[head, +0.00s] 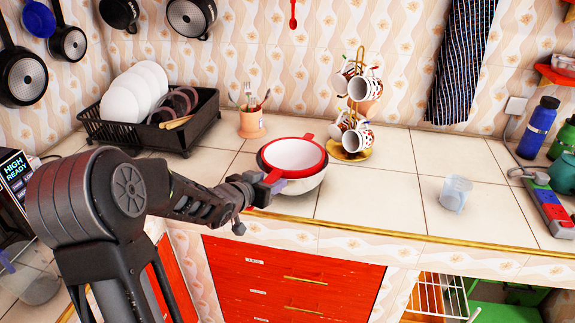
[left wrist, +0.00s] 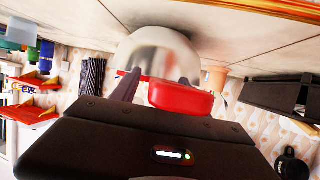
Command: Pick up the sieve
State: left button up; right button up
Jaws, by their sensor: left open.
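The sieve (head: 292,153) has a red rim and red handles and sits in a white bowl (head: 300,186) near the counter's front edge. My left gripper (head: 268,184) is open at the near left side of the rim, by the near red handle. In the left wrist view, which is upside down, the red handle (left wrist: 180,97) is close before the gripper and partly covers one finger. The pale bowl (left wrist: 150,45) is beyond it. I cannot tell whether the fingers touch the handle. My right gripper is not in view.
A gold mug stand (head: 352,155) with several mugs stands right behind the sieve. A utensil cup (head: 251,124) and a black dish rack (head: 110,132) are behind to the left. A clear cup (head: 455,193) stands to the right, with bare tiles between.

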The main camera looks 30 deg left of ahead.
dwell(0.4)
pick_arm(q)
grip_shut()
dwell(0.4)
